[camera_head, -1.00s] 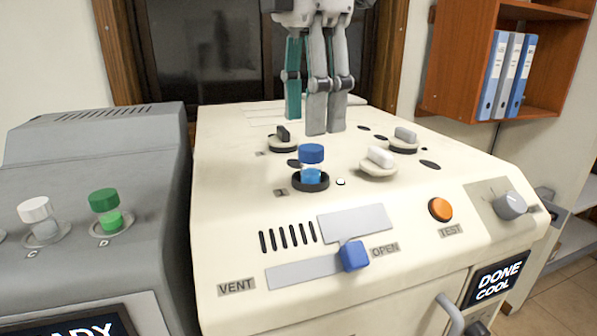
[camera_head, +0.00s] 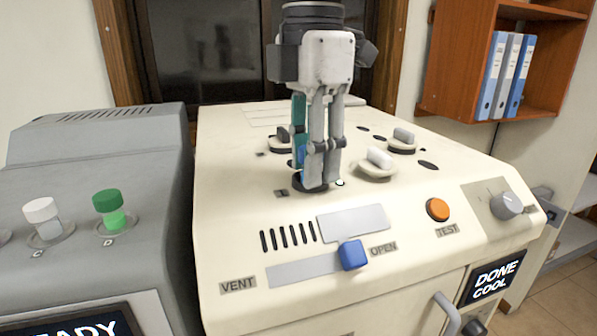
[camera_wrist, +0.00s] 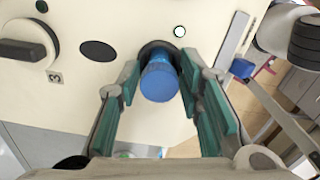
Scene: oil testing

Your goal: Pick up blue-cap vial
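The blue-cap vial (camera_wrist: 160,82) stands upright in a dark round socket on the cream machine. In the wrist view its blue cap lies between the two teal finger pads. My gripper (camera_wrist: 160,72) is lowered around the vial, one finger on each side. A narrow gap shows between the left pad and the cap; contact on the right side is unclear. In the head view my gripper (camera_head: 316,172) mostly hides the vial, and only a blue sliver (camera_head: 300,156) shows between the fingers.
Knobs (camera_head: 379,163) sit close to the right of the gripper, with others behind. A small lit indicator (camera_head: 340,183) is beside the socket. A blue slider (camera_head: 353,255) and orange button (camera_head: 438,209) are in front. Green-cap (camera_head: 109,209) and white-cap (camera_head: 42,217) vials stand on the grey machine.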

